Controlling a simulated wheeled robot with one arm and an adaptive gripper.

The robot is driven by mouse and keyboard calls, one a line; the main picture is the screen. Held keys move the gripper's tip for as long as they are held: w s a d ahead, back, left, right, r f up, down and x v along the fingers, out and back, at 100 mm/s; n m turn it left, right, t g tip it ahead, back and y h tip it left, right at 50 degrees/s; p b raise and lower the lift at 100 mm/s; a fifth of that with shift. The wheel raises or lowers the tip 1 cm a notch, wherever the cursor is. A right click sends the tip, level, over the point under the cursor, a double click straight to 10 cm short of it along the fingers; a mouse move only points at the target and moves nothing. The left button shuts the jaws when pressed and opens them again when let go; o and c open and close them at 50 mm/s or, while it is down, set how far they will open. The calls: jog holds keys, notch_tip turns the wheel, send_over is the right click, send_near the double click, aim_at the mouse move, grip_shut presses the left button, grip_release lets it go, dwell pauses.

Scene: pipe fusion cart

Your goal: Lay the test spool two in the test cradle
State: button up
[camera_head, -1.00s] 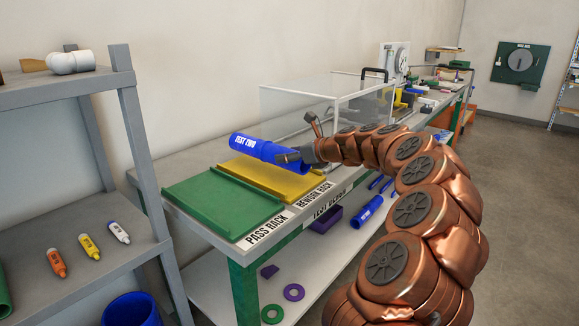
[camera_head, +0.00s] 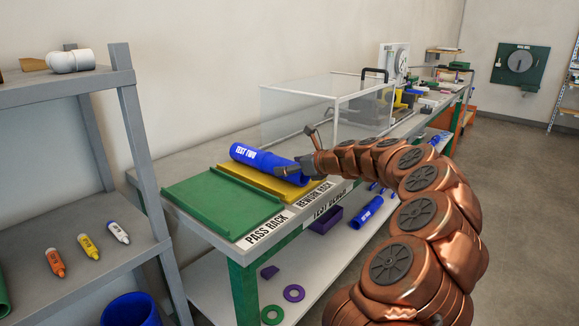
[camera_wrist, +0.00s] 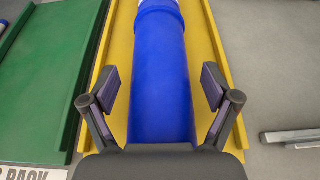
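Test spool two, a blue pipe marked TEST TWO (camera_head: 257,157), lies lengthwise on the yellow rework rack (camera_head: 245,183). In the wrist view the spool (camera_wrist: 162,75) runs between the raised edges of the yellow rack (camera_wrist: 118,110). My gripper (camera_head: 302,160) is at the spool's near right end. In the wrist view my gripper (camera_wrist: 162,88) is open, with a finger on each side of the spool and a gap between each pad and the pipe. I cannot pick out the test cradle.
The green pass rack (camera_head: 220,205) is left of the yellow one. A clear-walled box (camera_head: 325,105) stands behind on the bench. A grey shelf (camera_head: 125,140) with small marker tubes stands at the left. Another blue pipe (camera_head: 367,211) lies on the lower shelf.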

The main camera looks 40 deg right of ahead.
jog(key=shift+r, duration=0.1)
jog(key=v, duration=1.2)
